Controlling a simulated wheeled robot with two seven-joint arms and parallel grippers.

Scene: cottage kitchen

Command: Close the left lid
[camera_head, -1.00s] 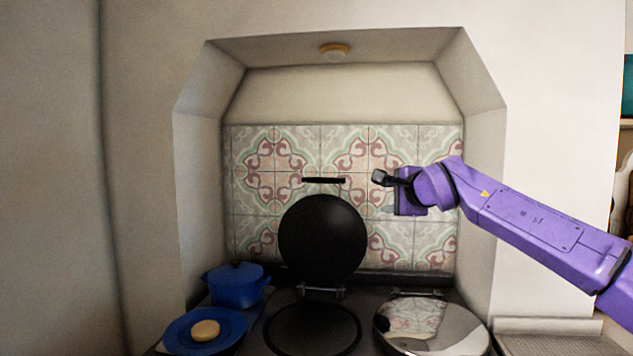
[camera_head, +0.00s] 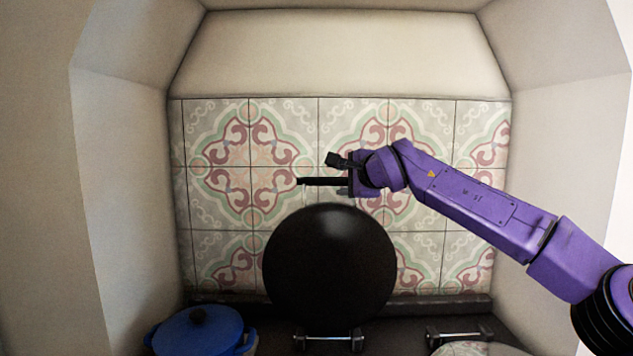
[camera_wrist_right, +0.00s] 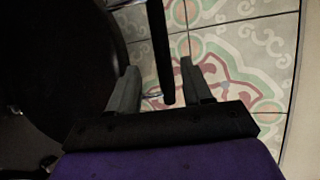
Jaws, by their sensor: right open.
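The left lid (camera_head: 330,262) is a round black disc standing raised on its hinge (camera_head: 328,340) at the back of the stove. Its black bar handle (camera_head: 312,181) stands out at the top of the lid. My right gripper (camera_head: 338,175) is open at the right end of this handle. In the right wrist view the handle (camera_wrist_right: 160,45) reaches in between the two spread fingers (camera_wrist_right: 160,80), with gaps on both sides. The dark lid (camera_wrist_right: 60,60) fills the left of that view. My left gripper is not in view.
A blue lidded pot (camera_head: 200,332) stands at the lower left. The right lid (camera_head: 480,349) lies down at the lower right, partly cut off, with its hinge (camera_head: 460,333) behind it. Patterned wall tiles (camera_head: 230,150) are close behind the handle; alcove walls flank both sides.

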